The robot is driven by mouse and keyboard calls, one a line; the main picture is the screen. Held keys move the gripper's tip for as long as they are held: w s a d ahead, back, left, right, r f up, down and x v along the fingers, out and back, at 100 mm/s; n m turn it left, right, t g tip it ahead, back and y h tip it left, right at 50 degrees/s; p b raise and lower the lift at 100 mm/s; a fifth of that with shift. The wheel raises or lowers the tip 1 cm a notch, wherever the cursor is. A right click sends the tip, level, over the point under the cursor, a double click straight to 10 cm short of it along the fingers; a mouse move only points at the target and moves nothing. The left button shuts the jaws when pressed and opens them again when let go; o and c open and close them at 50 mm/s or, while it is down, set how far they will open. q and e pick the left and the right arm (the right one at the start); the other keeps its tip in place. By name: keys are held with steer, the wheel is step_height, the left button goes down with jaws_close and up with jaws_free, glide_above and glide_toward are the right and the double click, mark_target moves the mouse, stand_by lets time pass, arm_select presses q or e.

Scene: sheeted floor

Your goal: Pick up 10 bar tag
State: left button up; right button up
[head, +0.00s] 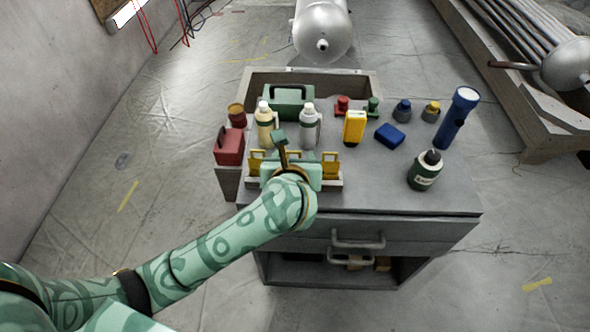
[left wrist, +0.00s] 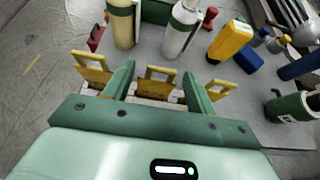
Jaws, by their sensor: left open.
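Three yellow tags stand upright in a light rack (head: 335,187) along the front edge of the grey cabinet top. The left tag (head: 256,160) and right tag (head: 330,163) show in the head view; my gripper hides the middle one there. In the left wrist view are the left tag (left wrist: 92,68), middle tag (left wrist: 158,82) and right tag (left wrist: 221,88). No marking is readable, so I cannot tell which is the 10 bar tag. My left gripper (head: 290,168) is open, with its green fingers (left wrist: 158,78) on either side of the middle tag. My right gripper is out of view.
Behind the rack stand a cream bottle (head: 265,125), a grey-white bottle (head: 309,128) and a yellow box (head: 354,127). A red box (head: 229,147) is at left. A dark green jar (head: 425,172) and blue flashlight (head: 456,118) are at right. The front right top is clear.

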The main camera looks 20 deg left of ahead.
arm_select(q)
steer(key=shift+c, duration=0.3)
jaws_close()
steer(key=shift+r, duration=0.15)
